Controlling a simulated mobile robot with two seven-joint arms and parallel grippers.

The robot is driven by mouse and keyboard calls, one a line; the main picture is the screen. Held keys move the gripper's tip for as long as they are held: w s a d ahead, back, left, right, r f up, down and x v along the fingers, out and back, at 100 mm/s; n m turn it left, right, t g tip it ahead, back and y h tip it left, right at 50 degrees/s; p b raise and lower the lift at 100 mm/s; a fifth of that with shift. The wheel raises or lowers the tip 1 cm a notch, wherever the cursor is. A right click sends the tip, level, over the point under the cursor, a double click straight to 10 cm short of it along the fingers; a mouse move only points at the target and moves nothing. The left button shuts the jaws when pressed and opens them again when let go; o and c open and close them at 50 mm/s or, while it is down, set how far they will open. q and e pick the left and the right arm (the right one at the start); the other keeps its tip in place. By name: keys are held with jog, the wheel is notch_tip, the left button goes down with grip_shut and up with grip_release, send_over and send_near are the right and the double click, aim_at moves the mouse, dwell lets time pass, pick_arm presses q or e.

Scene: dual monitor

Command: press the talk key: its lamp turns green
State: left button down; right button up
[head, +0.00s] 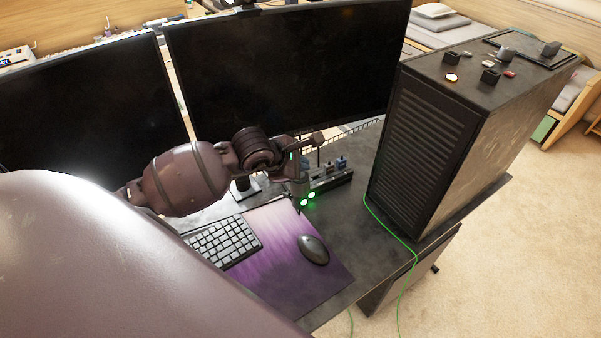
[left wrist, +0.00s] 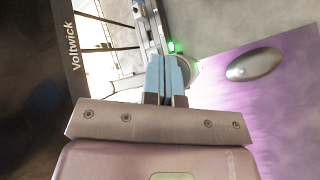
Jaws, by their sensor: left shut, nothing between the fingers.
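Two small green lights (head: 307,198) glow close together at the back edge of the purple mat, just below my left gripper (head: 302,180). A green glow (left wrist: 173,46) also shows just past my fingertips in the left wrist view. My left gripper is shut and empty, its two blue fingers (left wrist: 164,72) side by side. Beside and partly behind the fingers is a round grey piece (left wrist: 187,70). I cannot make out the talk key itself, and contact with it cannot be told; the gripper covers that spot. My right gripper is not in view.
Two dark monitors (head: 285,65) stand behind my arm. A black strip with small pieces (head: 332,180) sits right of the gripper. A tall black computer case (head: 425,150) stands farther right, with a green cable (head: 408,275).

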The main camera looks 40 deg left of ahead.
pick_arm(q)
jog(key=shift+r, duration=0.35)
jog(key=shift+r+p, duration=0.65)
jog(key=shift+r, duration=0.05)
notch_tip(320, 180, up, 4)
jog(key=shift+p, duration=1.05)
